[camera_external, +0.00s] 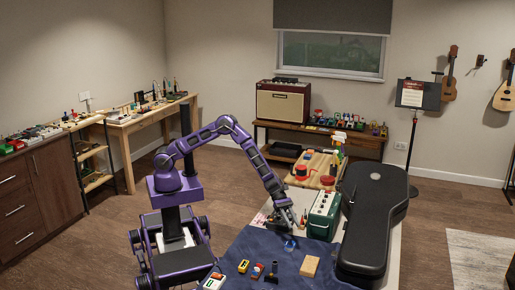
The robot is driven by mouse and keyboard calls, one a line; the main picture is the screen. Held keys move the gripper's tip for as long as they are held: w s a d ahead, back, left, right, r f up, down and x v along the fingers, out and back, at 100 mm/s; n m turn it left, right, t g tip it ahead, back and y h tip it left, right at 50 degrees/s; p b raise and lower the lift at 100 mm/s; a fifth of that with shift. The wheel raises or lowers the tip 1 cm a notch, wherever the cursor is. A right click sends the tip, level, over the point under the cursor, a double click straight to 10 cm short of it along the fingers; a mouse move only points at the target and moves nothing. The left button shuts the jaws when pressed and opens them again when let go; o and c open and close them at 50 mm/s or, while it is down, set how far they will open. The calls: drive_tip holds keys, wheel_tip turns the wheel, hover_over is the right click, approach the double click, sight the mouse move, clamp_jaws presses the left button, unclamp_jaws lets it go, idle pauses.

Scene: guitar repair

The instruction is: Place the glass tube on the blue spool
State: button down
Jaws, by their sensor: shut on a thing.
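My purple arm reaches down to the right, and my gripper (291,230) is low over the dark blue cloth (245,249) in front of the green box. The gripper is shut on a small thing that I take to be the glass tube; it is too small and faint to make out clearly. A small bright blue thing (291,244) shows just under the fingertips. It may be the blue spool, but its shape is unclear. I cannot tell whether the held thing touches it.
On the cloth are a yellow item (244,266), a red-and-blue item (257,270), a dark upright item (272,271) and a wooden block (310,266). A green box (323,214) and a black guitar case (371,222) stand close on the right.

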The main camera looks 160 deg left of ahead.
drive_tip(key=f, duration=0.6)
drive_tip(key=a+f, duration=0.1)
drive_tip(key=f, duration=0.3)
drive_tip(key=shift+a, duration=0.1)
drive_tip(key=shift+f+b, duration=0.2)
drive_tip(key=shift+b, duration=0.2)
drive_tip(key=c, duration=0.6)
unclamp_jaws()
drive_tip(key=shift+r, duration=0.1)
drive_tip(key=shift+r+p, duration=0.25)
drive_tip(key=shift+p, duration=0.1)
drive_tip(key=v, duration=1.2)
drive_tip(key=shift+f, duration=0.1)
